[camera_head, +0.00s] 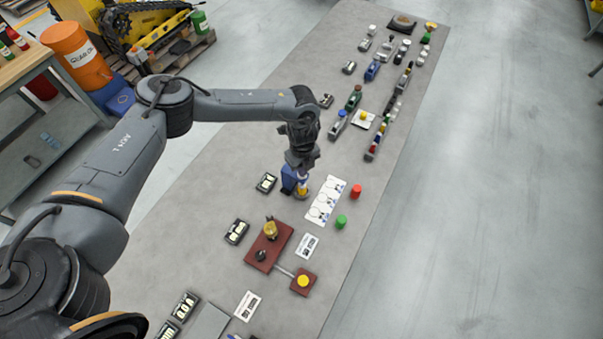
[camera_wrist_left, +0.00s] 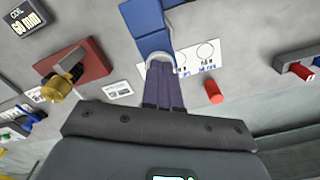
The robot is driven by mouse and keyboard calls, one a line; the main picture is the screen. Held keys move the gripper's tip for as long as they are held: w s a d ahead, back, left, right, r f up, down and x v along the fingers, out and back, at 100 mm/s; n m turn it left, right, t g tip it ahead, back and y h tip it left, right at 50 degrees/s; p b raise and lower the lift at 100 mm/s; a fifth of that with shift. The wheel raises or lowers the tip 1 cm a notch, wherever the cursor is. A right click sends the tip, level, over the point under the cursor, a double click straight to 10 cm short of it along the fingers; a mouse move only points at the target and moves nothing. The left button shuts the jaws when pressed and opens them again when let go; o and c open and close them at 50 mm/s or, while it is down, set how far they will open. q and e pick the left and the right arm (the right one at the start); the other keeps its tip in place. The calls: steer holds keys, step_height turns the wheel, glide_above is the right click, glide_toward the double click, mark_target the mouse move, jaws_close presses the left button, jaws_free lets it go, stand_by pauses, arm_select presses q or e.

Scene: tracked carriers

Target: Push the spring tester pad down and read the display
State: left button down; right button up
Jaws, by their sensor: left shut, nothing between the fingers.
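The spring tester is a blue body (camera_head: 288,179) near the middle of the bench in the head view. In the left wrist view its blue body (camera_wrist_left: 150,32) rises just past my fingertips. My left gripper (camera_head: 301,182) points down at it, with its fingers shut and empty. In the left wrist view the fingertips (camera_wrist_left: 165,66) meet a pale rounded rim, seemingly the pad (camera_wrist_left: 178,58); whether it is pressed down I cannot tell. A dark display box (camera_head: 266,182) stands left of the tester, its reading too small to read. My right gripper is not in view.
A white card with circles (camera_head: 325,201), a red cylinder (camera_head: 356,190) and a green cylinder (camera_head: 341,222) lie right of the tester. A dark red base with a brass part (camera_head: 270,247) stands nearer. Another display (camera_wrist_left: 22,18) reads "60 mm". Several small devices fill the far bench.

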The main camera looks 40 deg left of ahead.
arm_select(q)
steer(key=shift+r+p, duration=1.1)
steer(key=shift+p, duration=0.1)
steer(key=shift+r+p, duration=1.75)
steer(key=shift+r, duration=0.15)
